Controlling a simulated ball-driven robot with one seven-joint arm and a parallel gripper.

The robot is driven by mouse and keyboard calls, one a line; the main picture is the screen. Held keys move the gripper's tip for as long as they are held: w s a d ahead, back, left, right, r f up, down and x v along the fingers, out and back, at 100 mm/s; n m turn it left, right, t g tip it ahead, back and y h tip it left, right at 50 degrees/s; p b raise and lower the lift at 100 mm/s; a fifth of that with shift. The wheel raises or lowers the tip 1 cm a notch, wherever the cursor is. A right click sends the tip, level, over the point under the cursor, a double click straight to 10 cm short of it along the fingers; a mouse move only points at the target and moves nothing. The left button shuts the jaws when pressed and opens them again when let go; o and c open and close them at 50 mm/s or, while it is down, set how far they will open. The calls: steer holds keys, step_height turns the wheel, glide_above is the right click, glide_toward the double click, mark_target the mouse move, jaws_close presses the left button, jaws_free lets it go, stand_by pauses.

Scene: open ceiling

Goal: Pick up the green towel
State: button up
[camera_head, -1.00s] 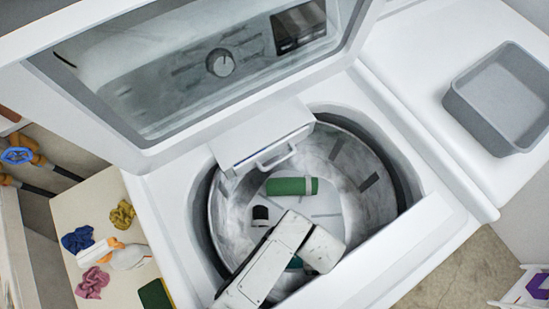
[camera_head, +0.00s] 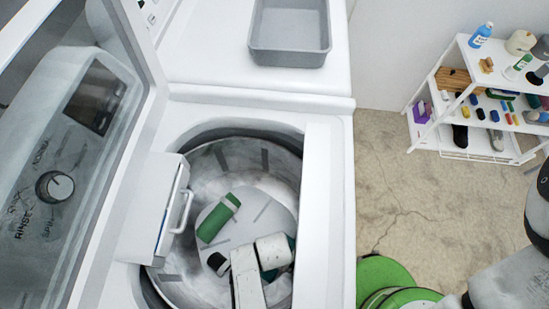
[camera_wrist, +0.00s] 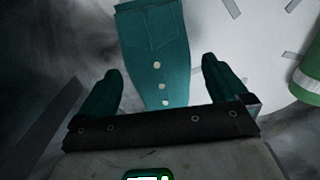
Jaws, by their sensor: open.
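The green towel (camera_head: 218,218) is a rolled bundle with a lighter band, lying on the bottom of the open washer's drum (camera_head: 283,170). In the wrist view the towel (camera_wrist: 308,78) shows at the right edge, partly cut off. My gripper (camera_wrist: 160,65) is open, with its two dark teal fingers apart and empty. It is inside the drum, beside the towel and not around it. In the head view my arm's white links hide most of the gripper.
The drum wall surrounds my gripper. The raised lid (camera_head: 90,190) stands left, and a white dispenser with a handle (camera_head: 160,210) juts over the opening. A grey tub (camera_head: 290,55) sits on the adjoining machine. A white shelf (camera_head: 470,135) stands right, beyond bare floor.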

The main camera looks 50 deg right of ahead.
steer(key=shift+f, duration=0.4)
steer(key=c, duration=1.3)
steer(key=shift+o, duration=0.2)
steer(key=shift+r, duration=0.1)
